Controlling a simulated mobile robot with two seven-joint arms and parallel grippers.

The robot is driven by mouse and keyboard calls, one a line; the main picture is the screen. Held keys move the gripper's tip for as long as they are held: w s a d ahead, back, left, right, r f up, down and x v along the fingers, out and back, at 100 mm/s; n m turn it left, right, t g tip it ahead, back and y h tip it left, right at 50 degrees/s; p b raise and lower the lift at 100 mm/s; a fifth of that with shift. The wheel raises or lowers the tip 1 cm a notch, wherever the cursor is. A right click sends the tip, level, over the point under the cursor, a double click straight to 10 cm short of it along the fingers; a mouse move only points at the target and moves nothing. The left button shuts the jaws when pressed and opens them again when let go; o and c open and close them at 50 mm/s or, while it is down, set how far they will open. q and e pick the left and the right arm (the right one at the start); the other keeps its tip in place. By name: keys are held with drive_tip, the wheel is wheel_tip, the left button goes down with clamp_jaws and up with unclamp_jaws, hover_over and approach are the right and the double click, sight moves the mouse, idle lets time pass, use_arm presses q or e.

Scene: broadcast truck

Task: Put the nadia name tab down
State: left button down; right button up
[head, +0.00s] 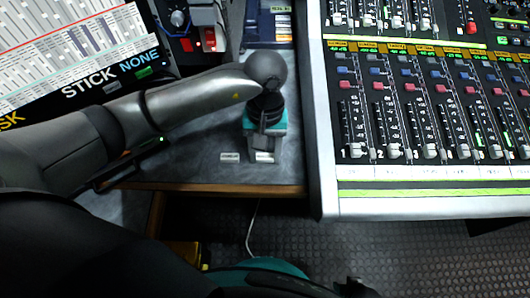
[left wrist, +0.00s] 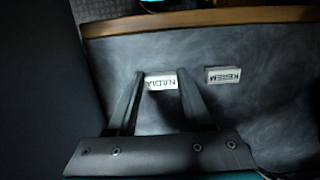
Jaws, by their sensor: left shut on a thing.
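The nadia name tab (left wrist: 161,82) is a small white strip with dark letters, upside down in the left wrist view. It also shows in the head view (head: 264,158) near the front edge of the grey desk. My left gripper (left wrist: 160,76) points down at the desk and is shut on the tab, one finger at each end. In the head view the gripper (head: 264,151) covers part of it. The tab is at or very close to the desk surface; I cannot tell whether it touches. My right gripper is not clearly seen.
A second white name tab (head: 230,157), also in the left wrist view (left wrist: 222,75), lies just beside it. The desk's wooden front edge (head: 230,188) is close. A mixing console (head: 420,120) stands at the right. A tilted screen (head: 80,45) is at the upper left.

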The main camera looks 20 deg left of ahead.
use_arm(q)
drive_tip(key=shift+f, duration=0.15)
drive_tip(key=shift+c, duration=1.5)
unclamp_jaws()
use_arm(e)
drive_tip(key=shift+w+a+r, duration=0.15)
drive_tip(key=shift+w, duration=0.1)
drive_tip(key=shift+r, duration=0.1)
use_arm(q)
drive_tip(key=shift+r, duration=0.25)
wheel_tip(320, 180, up, 12)
drive_tip(key=w+p, duration=0.1)
drive_tip(key=p, duration=0.2)
drive_tip(key=shift+w+a, duration=0.25)
drive_tip(key=shift+w, duration=0.05)
use_arm(e)
drive_tip(key=s+d+f, duration=0.1)
drive_tip(key=s+d, duration=0.3)
drive_tip(key=s, duration=0.1)
drive_tip(key=shift+s+f, duration=0.35)
drive_tip(key=shift+a+r, duration=0.1)
